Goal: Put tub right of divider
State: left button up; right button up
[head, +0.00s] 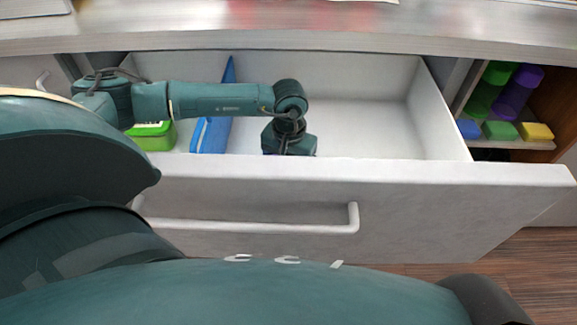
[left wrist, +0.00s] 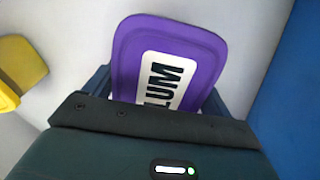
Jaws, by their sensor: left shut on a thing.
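A purple tub (left wrist: 165,60) with a white label reading "LUM" shows in the left wrist view. My left gripper (left wrist: 155,95) is shut on it; the fingers are largely hidden behind the wrist housing. The blue divider (head: 213,120) stands across the open white drawer (head: 370,135). In the head view my left arm reaches over the divider, and its wrist points down into the drawer to the right of it. The divider also shows at the right of the left wrist view (left wrist: 295,85), apart from the tub. I cannot tell whether the tub touches the drawer floor. My right gripper is out of view.
A green tub (head: 150,137) lies left of the divider. A yellow object (left wrist: 18,68) shows at the left of the left wrist view. The drawer floor right of my wrist looks clear. Colored items, including a yellow block (head: 536,132), sit on a side shelf.

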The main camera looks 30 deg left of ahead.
pick_arm(q)
jog(key=shift+f, duration=0.2)
jog(key=shift+f, duration=0.1)
jog(key=shift+f, duration=0.1)
jog(key=o, duration=1.2)
notch_tip(320, 180, up, 12)
jog(key=shift+r+p, duration=0.15)
jog(key=shift+p, duration=0.4)
